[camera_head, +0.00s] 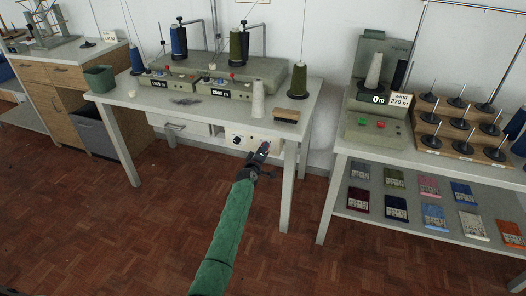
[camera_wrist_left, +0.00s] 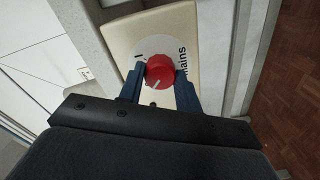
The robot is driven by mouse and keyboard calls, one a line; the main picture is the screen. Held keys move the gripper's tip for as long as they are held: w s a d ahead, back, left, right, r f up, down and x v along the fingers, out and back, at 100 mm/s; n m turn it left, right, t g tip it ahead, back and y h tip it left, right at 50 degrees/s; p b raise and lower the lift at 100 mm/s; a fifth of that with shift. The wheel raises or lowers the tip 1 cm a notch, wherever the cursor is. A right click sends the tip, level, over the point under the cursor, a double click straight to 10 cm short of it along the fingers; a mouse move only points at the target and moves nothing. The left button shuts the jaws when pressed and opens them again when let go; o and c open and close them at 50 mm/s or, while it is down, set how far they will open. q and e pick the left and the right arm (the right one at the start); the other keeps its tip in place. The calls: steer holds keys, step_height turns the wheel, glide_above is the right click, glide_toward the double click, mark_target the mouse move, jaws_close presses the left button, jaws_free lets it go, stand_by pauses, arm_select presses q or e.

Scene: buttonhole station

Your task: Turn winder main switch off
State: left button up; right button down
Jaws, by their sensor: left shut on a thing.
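The winder main switch is a red round knob (camera_wrist_left: 160,70) on a pale disc lettered "mains", on a cream box (camera_wrist_left: 125,38). In the head view the cream box (camera_head: 236,135) sits under the front edge of the winder table, near its right leg. My left gripper (camera_head: 264,147) reaches up to it and hides the knob there. In the left wrist view the blue fingers (camera_wrist_left: 160,88) stand on either side of the knob and are shut on it. A mark like "I" shows on the disc; I cannot tell the knob's setting for certain. My right gripper is out of view.
The winder table (camera_head: 130,98) carries two grey winders with displays, blue and green cones, a pale cone (camera_head: 258,100) and a brush (camera_head: 286,115). Its right leg (camera_head: 289,185) is close beside my gripper. A second bench (camera_head: 345,140) stands right. The floor in front is clear.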

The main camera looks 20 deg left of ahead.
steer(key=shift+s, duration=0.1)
arm_select(q)
steer(key=o, duration=1)
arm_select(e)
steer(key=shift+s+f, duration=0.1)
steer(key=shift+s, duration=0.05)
arm_select(q)
steer(key=shift+s, duration=0.1)
steer(key=s, duration=0.7)
steer(key=shift+s+a, duration=0.2)
steer(key=shift+s, duration=0.1)
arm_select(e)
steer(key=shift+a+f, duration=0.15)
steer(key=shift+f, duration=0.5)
